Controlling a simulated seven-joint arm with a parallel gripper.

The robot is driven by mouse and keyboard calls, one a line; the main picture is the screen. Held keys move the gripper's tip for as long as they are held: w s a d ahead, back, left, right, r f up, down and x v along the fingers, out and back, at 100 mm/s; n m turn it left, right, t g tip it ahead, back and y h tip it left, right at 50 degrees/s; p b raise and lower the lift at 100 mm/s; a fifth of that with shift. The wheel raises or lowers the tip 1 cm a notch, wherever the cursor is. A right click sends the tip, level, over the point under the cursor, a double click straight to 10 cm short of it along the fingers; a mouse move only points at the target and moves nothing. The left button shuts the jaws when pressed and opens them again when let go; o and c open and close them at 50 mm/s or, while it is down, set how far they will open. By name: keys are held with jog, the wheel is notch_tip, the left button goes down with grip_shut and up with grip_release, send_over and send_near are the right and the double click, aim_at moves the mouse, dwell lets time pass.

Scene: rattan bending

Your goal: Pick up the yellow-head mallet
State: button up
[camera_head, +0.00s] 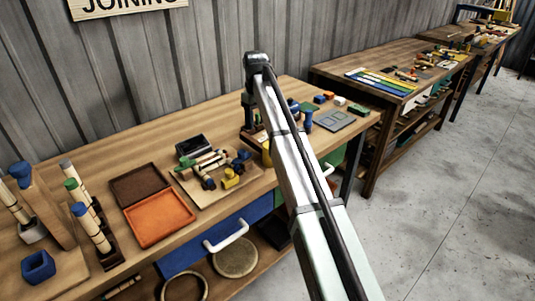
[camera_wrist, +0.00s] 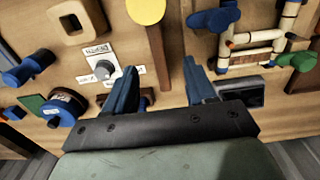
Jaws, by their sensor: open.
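The yellow-head mallet shows in the wrist view as a round yellow head (camera_wrist: 145,9) at the top edge, with a brown handle (camera_wrist: 158,62) running down from it. In the head view a bit of yellow (camera_head: 266,153) beside my arm looks like its head, mostly hidden by the arm. My gripper (camera_wrist: 160,72) is open, its two blue fingers spread to either side of the handle. No contact shows between fingers and handle.
A wooden frame with blue and green clamps (camera_wrist: 250,45) is at right in the wrist view. A dark box (camera_wrist: 243,91) is beside the right finger. A dial (camera_wrist: 104,69) and a blue round tool (camera_wrist: 64,106) are left. An orange tray (camera_head: 160,218) stands further left on the bench.

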aim_at(260, 144)
notch_tip(260, 144, down, 8)
jog(key=shift+f, duration=0.15)
jog(key=shift+d+f, duration=0.2)
jog(key=shift+f, duration=1.15)
jog(key=shift+d+f, duration=0.2)
jog(key=shift+f, duration=1.15)
jog(key=shift+w, duration=0.1)
jog(key=shift+c, duration=0.2)
grip_shut()
